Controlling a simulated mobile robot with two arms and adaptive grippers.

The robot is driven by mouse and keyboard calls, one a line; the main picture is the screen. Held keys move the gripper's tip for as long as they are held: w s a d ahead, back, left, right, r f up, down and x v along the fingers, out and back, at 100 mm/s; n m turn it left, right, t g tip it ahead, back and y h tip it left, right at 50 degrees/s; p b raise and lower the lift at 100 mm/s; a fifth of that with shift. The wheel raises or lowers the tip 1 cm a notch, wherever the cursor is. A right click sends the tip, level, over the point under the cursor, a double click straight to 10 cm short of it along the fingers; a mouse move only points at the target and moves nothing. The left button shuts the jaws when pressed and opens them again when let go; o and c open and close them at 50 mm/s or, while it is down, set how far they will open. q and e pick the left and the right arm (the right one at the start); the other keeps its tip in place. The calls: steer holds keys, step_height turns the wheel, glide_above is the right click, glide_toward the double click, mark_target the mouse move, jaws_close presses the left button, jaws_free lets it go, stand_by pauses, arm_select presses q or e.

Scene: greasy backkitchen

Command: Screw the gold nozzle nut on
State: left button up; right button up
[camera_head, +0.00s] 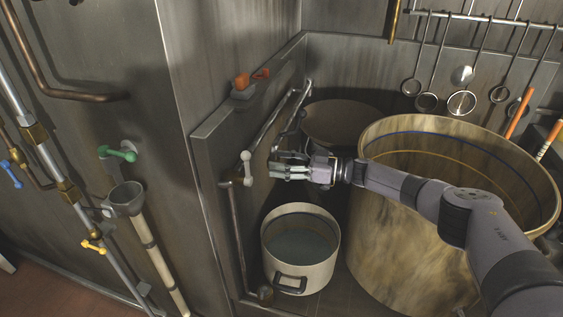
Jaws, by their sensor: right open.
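My right gripper (275,168) reaches in from the right, its pale fingers pointing left at the steel panel. It is open, and I see nothing held between the fingers. It is over the pot and right of a pale-handled valve (246,168) on the panel's pipework. I cannot make out a separate gold nozzle nut; the fingers may hide part of the fittings behind them. Brass-coloured fittings (68,190) sit on the pipe at far left. My left gripper is not in view.
A large stained drum (400,235) stands under my right arm. A white pot (318,272) with liquid stands below the gripper. An orange-handled valve (242,82) tops the panel. Ladles (462,103) hang at the back right. A green-handled valve (122,153) is on the left wall.

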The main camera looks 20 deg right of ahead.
steer(key=shift+n+g+y, duration=0.4)
steer(key=shift+n+g, duration=0.1)
steer(key=shift+g, duration=0.2)
steer(key=shift+f, duration=0.3)
